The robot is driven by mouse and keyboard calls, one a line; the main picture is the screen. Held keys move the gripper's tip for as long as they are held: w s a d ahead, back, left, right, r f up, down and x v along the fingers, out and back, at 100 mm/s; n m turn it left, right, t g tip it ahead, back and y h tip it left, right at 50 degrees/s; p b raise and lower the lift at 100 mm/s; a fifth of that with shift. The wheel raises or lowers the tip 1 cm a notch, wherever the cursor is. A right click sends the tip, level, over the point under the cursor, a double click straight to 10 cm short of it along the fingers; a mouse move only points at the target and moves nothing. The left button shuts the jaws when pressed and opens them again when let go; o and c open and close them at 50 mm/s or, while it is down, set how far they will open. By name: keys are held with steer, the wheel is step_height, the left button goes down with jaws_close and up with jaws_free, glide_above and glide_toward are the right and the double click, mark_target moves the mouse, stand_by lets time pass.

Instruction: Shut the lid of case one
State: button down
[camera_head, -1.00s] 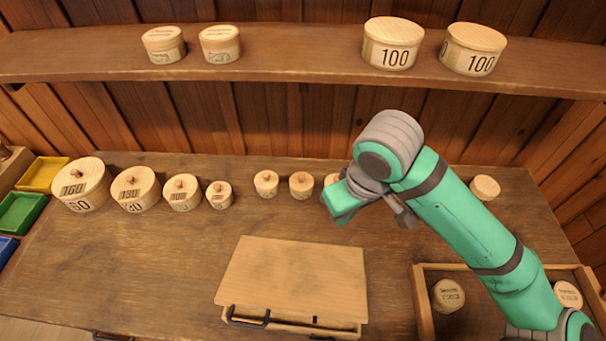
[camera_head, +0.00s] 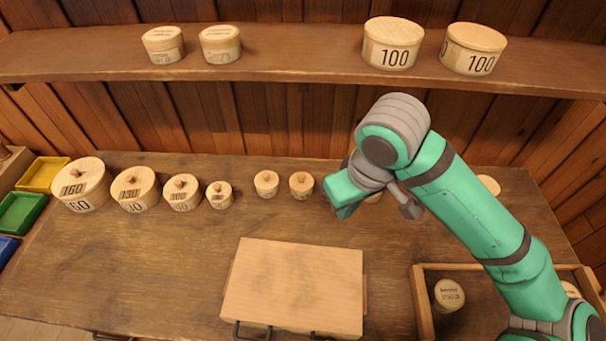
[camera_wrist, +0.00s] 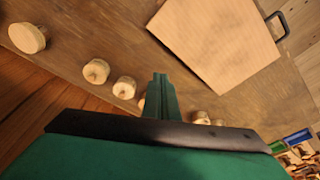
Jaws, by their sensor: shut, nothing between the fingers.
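A flat case with a pale wooden lid (camera_head: 293,283) stands at the front middle of the table. The lid lies over the case, and I see no clear gap under it, though its front edge is hard to judge. Dark handles show at its front. The lid also shows in the wrist view (camera_wrist: 215,40), with a handle at its upper right. I cannot read a number on the case. My gripper (camera_head: 342,200) is shut and empty, behind the case and to the right of its middle, apart from the lid. Its closed fingers show in the wrist view (camera_wrist: 160,80).
Several round lidded boxes (camera_head: 135,188) stand in a row behind the case. A shelf (camera_head: 290,62) above holds more round boxes. An open wooden tray (camera_head: 420,300) with round pieces lies to the right. Coloured bins (camera_head: 20,212) are at the left. The table left of the case is clear.

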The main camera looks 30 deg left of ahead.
steer(key=shift+w+a+v, duration=0.1)
steer(key=shift+a+v, duration=0.05)
steer(key=shift+v, duration=0.75)
steer(key=shift+w+a+v, duration=0.1)
steer(key=shift+a+v, duration=0.05)
steer(key=shift+v, duration=0.75)
steer(key=shift+w+a+v, duration=0.15)
steer(key=shift+v, duration=0.75)
